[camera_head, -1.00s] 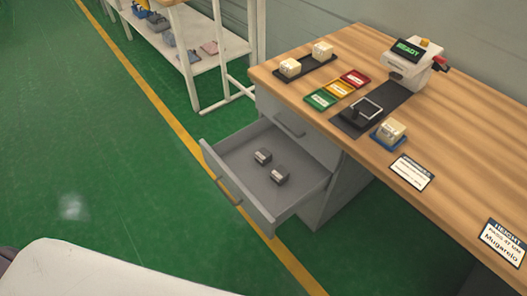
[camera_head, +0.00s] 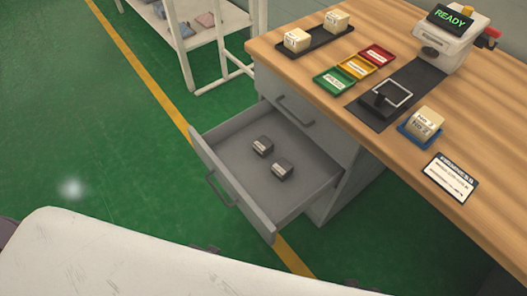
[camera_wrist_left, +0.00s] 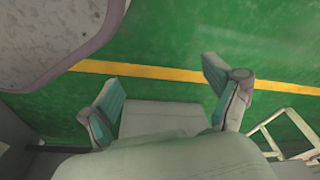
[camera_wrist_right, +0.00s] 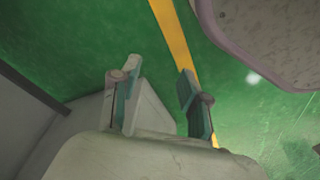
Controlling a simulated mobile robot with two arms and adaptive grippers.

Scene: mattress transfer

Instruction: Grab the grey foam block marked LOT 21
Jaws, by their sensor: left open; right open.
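Two small dark grey blocks with pale labels lie in the open drawer (camera_head: 232,160): a farther block (camera_head: 263,145) and a nearer block (camera_head: 282,169). Their labels are too small to read, so I cannot tell which is LOT 21. My left gripper (camera_wrist_left: 166,84) is open and empty above the green floor in the left wrist view. My right gripper (camera_wrist_right: 160,72) is open and empty in the right wrist view, with a grey surface behind one finger. Neither gripper shows in the head view, and no block shows in the wrist views.
A white shelf stands behind. Floor left of the drawer is clear.

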